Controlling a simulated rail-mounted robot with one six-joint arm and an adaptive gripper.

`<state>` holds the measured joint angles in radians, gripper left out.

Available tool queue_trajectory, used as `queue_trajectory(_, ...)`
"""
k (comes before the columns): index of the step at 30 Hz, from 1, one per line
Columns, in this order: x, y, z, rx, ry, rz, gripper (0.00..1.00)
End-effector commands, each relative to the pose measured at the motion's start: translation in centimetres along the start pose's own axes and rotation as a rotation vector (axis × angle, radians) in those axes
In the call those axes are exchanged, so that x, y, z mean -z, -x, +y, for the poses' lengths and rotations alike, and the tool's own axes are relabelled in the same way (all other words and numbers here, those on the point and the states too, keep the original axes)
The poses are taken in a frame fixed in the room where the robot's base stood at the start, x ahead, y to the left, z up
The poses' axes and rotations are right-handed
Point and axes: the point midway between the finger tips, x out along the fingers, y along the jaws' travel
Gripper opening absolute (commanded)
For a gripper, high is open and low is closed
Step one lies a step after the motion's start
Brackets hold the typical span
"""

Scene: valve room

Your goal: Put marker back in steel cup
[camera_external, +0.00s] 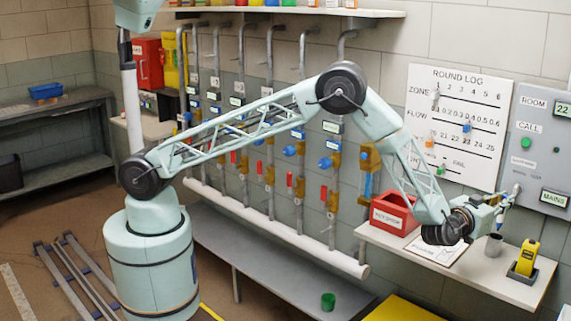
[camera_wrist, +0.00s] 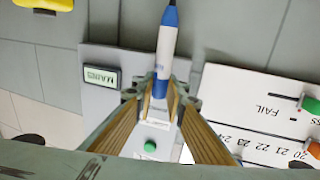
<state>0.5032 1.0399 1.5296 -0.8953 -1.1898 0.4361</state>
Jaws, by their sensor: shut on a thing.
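My gripper (camera_external: 503,203) is at the right, in front of the grey wall panel and above the small white shelf. In the wrist view my gripper (camera_wrist: 160,88) is shut on a white marker with blue ends (camera_wrist: 166,50). The marker (camera_external: 511,194) also shows in the external view as a small tilted stick at the fingertips. The steel cup (camera_external: 493,246) stands upright on the shelf below my gripper, apart from the marker. Its inside is not clearly visible. The cup is not seen in the wrist view.
On the shelf (camera_external: 520,293) stand a yellow device in a dark holder (camera_external: 526,259), a red box (camera_external: 393,213) and a paper sheet (camera_external: 437,252). The round log board (camera_external: 457,125) and the grey panel (camera_external: 541,140) are on the wall behind. A green cup (camera_external: 328,301) is lower down.

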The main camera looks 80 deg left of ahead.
Motion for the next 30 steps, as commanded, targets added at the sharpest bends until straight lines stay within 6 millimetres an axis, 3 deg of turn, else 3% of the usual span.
queue_trajectory(30,-5.0,0.0,0.0,0.0,-0.001,0.0,0.06)
